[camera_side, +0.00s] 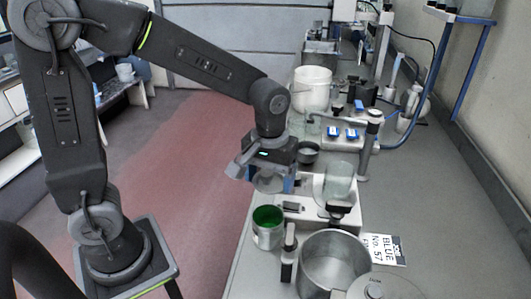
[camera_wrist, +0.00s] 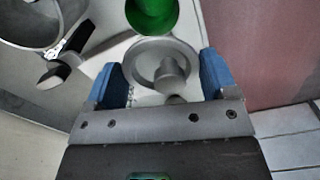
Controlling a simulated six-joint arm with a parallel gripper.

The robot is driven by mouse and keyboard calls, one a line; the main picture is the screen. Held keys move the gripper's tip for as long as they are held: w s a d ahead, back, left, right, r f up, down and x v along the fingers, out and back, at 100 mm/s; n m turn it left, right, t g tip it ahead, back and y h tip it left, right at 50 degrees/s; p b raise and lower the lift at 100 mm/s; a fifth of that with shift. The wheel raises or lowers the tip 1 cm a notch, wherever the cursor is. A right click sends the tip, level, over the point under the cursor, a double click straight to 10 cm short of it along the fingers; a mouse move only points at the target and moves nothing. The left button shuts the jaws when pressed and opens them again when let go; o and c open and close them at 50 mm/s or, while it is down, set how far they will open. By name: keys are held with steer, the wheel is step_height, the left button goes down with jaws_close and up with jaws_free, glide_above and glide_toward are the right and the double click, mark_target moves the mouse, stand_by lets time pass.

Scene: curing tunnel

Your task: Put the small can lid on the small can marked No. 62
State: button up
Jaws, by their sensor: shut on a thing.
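My gripper (camera_side: 268,180) is shut on a round grey lid (camera_side: 268,184), held in the air over the bench's left edge. In the wrist view the lid (camera_wrist: 150,62) and its knob show between the blue fingers (camera_wrist: 162,78). A small open can with a green inside (camera_side: 268,227) stands upright on the bench, below and nearer the side camera than the lid. In the wrist view this can (camera_wrist: 152,12) is just beyond the lid, cut by the top edge. I cannot read No. 62 on any can.
A large steel pot (camera_side: 333,270) stands right of the green can, with a bigger knobbed lid (camera_side: 392,288) in front. A card reading BLUE No. 57 (camera_side: 385,250) lies beside it. A device with a clear cup (camera_side: 339,182) stands right of my gripper. A white bucket (camera_side: 312,88) is farther back.

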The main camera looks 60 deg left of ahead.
steer(key=shift+s+d, duration=0.85)
steer(key=shift+s+d+f, duration=0.1)
steer(key=shift+f, duration=3.05)
steer(key=shift+f, duration=0.55)
steer(key=o, duration=0.8)
